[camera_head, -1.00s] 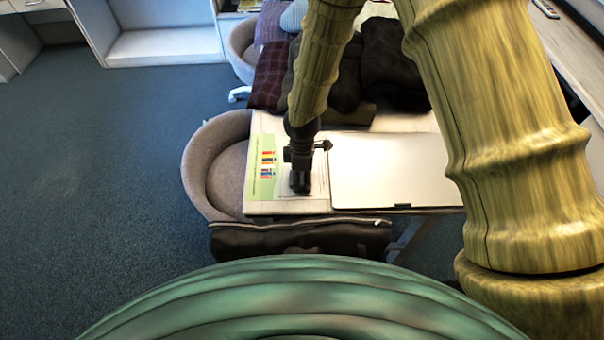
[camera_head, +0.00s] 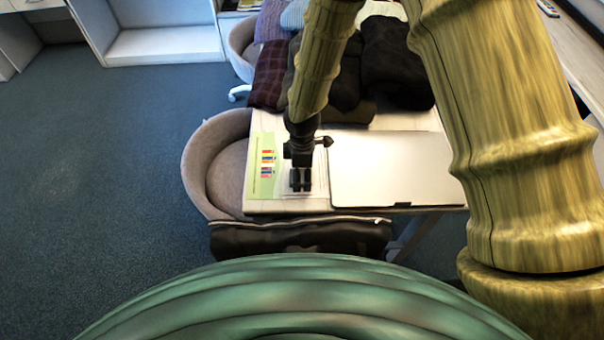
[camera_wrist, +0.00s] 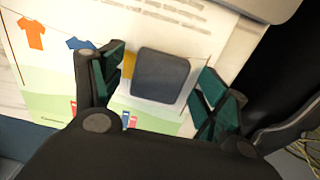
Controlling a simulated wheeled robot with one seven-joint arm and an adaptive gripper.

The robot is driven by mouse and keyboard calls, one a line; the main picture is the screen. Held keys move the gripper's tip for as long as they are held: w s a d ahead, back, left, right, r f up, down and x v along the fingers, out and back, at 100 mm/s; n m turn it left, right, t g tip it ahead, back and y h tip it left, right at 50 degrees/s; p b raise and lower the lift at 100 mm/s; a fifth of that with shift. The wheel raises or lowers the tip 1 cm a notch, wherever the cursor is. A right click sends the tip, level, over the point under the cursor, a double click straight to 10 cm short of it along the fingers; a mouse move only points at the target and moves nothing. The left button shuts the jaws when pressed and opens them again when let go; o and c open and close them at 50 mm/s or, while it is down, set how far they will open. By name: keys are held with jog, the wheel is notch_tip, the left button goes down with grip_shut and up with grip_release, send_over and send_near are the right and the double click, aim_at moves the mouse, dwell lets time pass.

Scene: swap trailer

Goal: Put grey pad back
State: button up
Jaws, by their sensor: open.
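The grey pad (camera_wrist: 161,76) is a dark grey rounded square in the wrist view. It lies between the two fingers of my gripper (camera_wrist: 155,88), with a gap to each finger. My gripper is open and empty. In the head view my gripper (camera_head: 300,186) points down over the left part of the table, and the pad cannot be made out there. Under the pad is a printed paper sheet (camera_wrist: 170,22) with text and clothes drawings. A small yellow piece (camera_wrist: 129,65) shows at the pad's left edge, partly hidden.
A closed silver laptop (camera_head: 385,170) lies right of my gripper. Dark folded clothes (camera_head: 390,65) are piled behind. A green printed sheet (camera_head: 264,165) lies to the left. A grey chair (camera_head: 215,165) stands at the table's left, and a dark bag (camera_head: 300,238) is at its front edge.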

aim_at(302, 176)
notch_tip(302, 176, up, 11)
jog(key=b, duration=0.1)
jog(key=shift+r+b, duration=0.15)
jog(key=shift+b, duration=0.2)
dwell(1.4)
